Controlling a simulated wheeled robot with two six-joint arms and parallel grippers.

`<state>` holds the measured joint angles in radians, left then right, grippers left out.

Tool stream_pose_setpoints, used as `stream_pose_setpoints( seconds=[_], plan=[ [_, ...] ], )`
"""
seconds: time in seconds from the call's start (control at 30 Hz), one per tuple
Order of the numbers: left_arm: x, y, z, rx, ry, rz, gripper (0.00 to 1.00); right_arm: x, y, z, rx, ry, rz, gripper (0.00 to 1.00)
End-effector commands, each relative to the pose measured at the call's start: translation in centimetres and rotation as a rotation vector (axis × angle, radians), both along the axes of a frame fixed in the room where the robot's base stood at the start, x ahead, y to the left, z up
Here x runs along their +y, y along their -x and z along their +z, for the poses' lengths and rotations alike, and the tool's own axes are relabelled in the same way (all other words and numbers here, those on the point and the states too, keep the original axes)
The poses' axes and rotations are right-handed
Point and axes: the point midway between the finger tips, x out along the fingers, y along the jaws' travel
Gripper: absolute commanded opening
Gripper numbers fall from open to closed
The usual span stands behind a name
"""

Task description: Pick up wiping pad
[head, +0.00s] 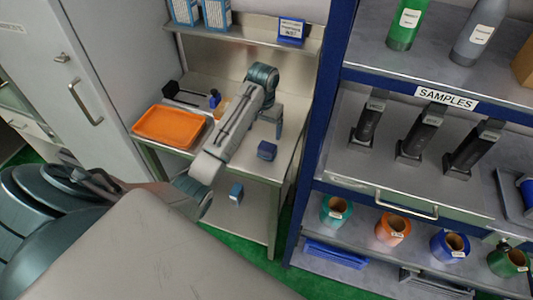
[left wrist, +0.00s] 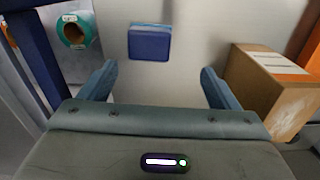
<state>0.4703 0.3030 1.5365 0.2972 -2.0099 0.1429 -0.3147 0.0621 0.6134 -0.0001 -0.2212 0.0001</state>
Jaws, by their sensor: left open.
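The wiping pad, as I take it, is a small dark blue block (head: 267,150) lying on the steel worktop near its right side. It also shows in the left wrist view (left wrist: 150,42), with a paler blue-grey strip along its top edge. My left gripper (left wrist: 160,80) is open, with nothing between its blue-grey fingers. The pad is ahead of the fingertips, slightly left of the middle between them, and apart from them. In the head view one finger hangs above the worktop just behind the pad; the other finger is hidden. My right gripper is not in view.
A cardboard box (left wrist: 270,85) stands close to the finger on the right in the wrist view. An orange tray (head: 171,125) is on the worktop's left. A blue rack post (head: 318,120) rises to the right. A small blue item (head: 236,192) sits on the lower shelf.

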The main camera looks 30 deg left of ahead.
Motion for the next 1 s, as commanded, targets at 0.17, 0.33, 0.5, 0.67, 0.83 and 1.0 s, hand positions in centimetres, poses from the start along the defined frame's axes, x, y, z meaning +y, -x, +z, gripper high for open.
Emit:
stream_pose_setpoints(
  seconds=[0.17, 0.33, 0.5, 0.67, 0.83, 1.0],
  plan=[
    [-0.1, 0.0, -2.5, 0.000, 0.001, 0.000, 0.84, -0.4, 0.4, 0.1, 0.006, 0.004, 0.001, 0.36],
    [-0.6, 0.2, -3.7, 0.003, 0.002, -0.001, 0.84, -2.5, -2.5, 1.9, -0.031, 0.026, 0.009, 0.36],
    [-1.0, 0.3, -6.2, 0.003, 0.001, 0.000, 0.84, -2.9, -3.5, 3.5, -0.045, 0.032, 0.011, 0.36],
    [-1.0, 0.2, -7.7, 0.000, 0.001, 0.000, 0.84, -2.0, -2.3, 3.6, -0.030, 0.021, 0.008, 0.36],
    [-1.0, 0.2, -7.9, -0.002, 0.001, 0.000, 0.84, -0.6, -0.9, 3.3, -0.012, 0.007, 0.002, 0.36],
    [-0.9, 0.2, -7.8, -0.002, 0.001, 0.000, 0.60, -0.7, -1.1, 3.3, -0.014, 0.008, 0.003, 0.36]
  ],
)
